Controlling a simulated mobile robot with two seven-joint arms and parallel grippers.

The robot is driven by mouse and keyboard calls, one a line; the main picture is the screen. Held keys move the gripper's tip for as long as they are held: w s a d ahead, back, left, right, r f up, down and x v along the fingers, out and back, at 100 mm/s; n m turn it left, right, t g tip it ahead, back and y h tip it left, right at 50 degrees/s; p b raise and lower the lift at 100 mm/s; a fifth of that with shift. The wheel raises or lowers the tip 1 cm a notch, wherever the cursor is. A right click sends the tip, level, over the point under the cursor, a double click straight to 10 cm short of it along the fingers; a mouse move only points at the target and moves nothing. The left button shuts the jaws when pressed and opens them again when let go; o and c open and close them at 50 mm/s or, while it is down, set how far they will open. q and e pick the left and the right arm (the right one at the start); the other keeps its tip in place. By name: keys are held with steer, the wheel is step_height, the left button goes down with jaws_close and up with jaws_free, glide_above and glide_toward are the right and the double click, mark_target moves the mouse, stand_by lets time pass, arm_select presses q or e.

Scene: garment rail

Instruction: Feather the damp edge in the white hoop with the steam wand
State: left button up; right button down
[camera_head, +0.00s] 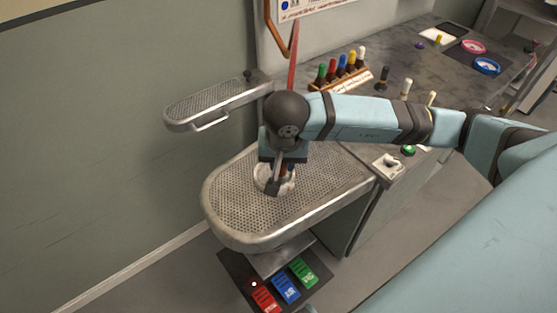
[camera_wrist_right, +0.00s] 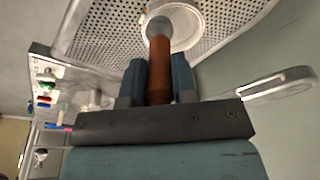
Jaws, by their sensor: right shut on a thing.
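The white hoop (camera_head: 262,186) lies on the perforated metal board, partly hidden under my right gripper; it also shows in the right wrist view (camera_wrist_right: 200,22). My right gripper (camera_head: 279,183) points down over the hoop. In the right wrist view its two blue fingers are shut on the brown handle of the steam wand (camera_wrist_right: 159,70). The wand's rounded grey end (camera_wrist_right: 158,27) is over the hoop's area; I cannot tell whether it touches the cloth. The damp edge cannot be made out. My left gripper is not in view.
The perforated board (camera_head: 235,215) has a smaller sleeve board (camera_head: 215,105) behind it. A rack of coloured bottles (camera_head: 340,82) stands on the grey counter, with pink (camera_head: 472,47) and blue (camera_head: 487,66) hoops farther right. Red, blue and green pedals (camera_head: 286,289) lie on the floor below.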

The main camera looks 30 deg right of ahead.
steer(key=d, duration=0.1)
steer(key=w+d+b, duration=0.2)
steer(key=d, duration=0.1)
steer(key=shift+d, duration=0.1)
stand_by(0.8)
steer(key=shift+w, duration=0.1)
steer(key=shift+w+d+f+b, duration=0.1)
steer(key=shift+w+d+b, duration=0.05)
steer(key=shift+w+b, duration=0.35)
steer(key=shift+w+d+b, duration=0.15)
steer(key=shift+w+b, duration=0.1)
steer(key=shift+w, duration=0.35)
